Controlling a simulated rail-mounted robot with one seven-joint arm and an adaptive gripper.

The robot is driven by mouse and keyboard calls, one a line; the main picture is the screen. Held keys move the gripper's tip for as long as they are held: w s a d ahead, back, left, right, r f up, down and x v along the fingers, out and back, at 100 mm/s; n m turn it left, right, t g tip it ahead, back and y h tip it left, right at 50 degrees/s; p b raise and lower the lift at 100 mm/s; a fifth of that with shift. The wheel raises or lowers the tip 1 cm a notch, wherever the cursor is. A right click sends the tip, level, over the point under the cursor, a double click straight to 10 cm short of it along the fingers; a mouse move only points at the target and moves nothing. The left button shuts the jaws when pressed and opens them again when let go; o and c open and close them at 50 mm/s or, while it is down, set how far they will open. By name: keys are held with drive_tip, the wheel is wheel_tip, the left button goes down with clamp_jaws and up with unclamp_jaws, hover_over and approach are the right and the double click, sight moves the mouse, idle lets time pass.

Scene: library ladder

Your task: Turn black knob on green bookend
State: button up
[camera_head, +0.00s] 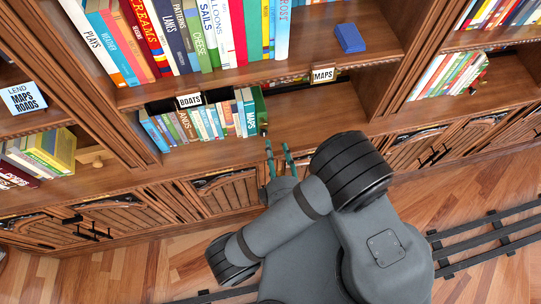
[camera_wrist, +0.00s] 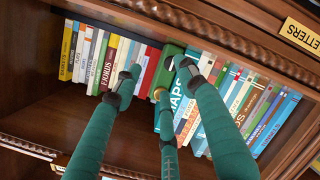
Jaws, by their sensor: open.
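The green bookend (camera_head: 260,106) stands at the right end of a row of books on the middle shelf, beside a teal MAPS book. A small dark spot at its lower front, likely the black knob (camera_head: 264,132), shows in the head view. My gripper (camera_head: 277,147) is open and empty, its teal fingers spread just in front of the bookend. In the wrist view, the bookend (camera_wrist: 169,60) shows beyond and between the fingertips of my gripper (camera_wrist: 160,78). There I cannot make out the knob among the dark fingertips, nor tell whether anything touches.
Books (camera_head: 208,122) fill the shelf left of the bookend; the shelf board (camera_head: 320,108) to its right is bare. The shelf above holds more books and a blue box (camera_head: 349,38). Carved cabinet doors (camera_head: 225,190) lie below. A dark rail (camera_head: 490,240) crosses the floor.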

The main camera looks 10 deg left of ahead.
sight(264, 135)
drive_tip(key=shift+s+a+r+n+y, duration=0.1)
drive_tip(key=shift+s+a+n+y, duration=0.4)
drive_tip(key=shift+s+a, duration=0.3)
drive_tip(key=shift+s+d, duration=0.15)
drive_tip(key=shift+x, duration=4.05)
drive_tip(key=shift+d, duration=0.1)
drive_tip(key=v, duration=0.4)
drive_tip(key=shift+s, duration=0.4)
drive_tip(key=shift+s+d+r, duration=0.2)
drive_tip(key=shift+s+d, duration=0.2)
drive_tip(key=shift+s, duration=0.15)
